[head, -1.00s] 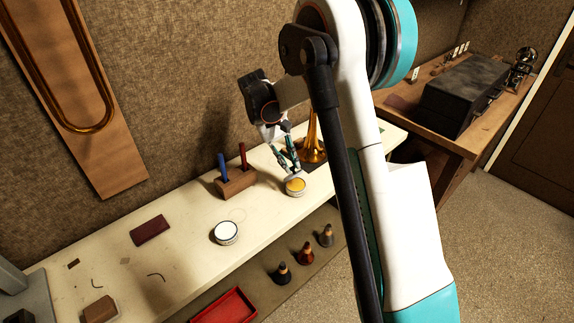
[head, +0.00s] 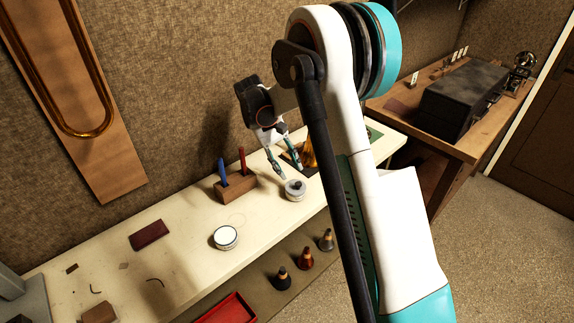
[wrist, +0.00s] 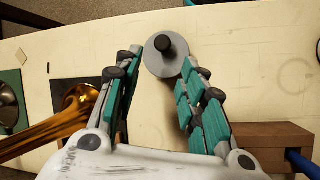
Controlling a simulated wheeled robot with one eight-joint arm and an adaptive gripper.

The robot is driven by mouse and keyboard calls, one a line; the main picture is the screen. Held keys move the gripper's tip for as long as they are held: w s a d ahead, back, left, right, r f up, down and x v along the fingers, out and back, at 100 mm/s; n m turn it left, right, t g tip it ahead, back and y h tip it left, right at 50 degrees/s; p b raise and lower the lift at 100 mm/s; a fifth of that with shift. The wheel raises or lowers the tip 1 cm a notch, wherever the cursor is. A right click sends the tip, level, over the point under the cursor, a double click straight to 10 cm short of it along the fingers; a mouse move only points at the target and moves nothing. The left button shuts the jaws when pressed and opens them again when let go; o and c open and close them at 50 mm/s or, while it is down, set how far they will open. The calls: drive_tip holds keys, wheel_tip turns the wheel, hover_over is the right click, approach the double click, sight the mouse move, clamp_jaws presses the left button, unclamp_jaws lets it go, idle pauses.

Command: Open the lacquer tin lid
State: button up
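The lacquer tin (head: 294,194) stands on the pale bench, a short round tin. A grey round lid (wrist: 158,64) with a dark knob (wrist: 167,43) covers its top. I cannot tell whether the lid sits flat or is seated fully. My gripper (head: 291,174) is open above the tin, and its fingers are spread. In the wrist view my gripper (wrist: 161,56) has its fingertips on either side of the lid, with nothing held between them; the right finger overlaps the lid's edge in the picture.
A brass horn bell (head: 309,155) stands just behind the tin. A wooden block (head: 236,188) with blue- and red-handled tools is left of it. A second, white-topped tin (head: 225,236) stands front left.

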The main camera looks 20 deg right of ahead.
drive_tip(key=v, duration=1.2)
drive_tip(key=shift+a, duration=0.1)
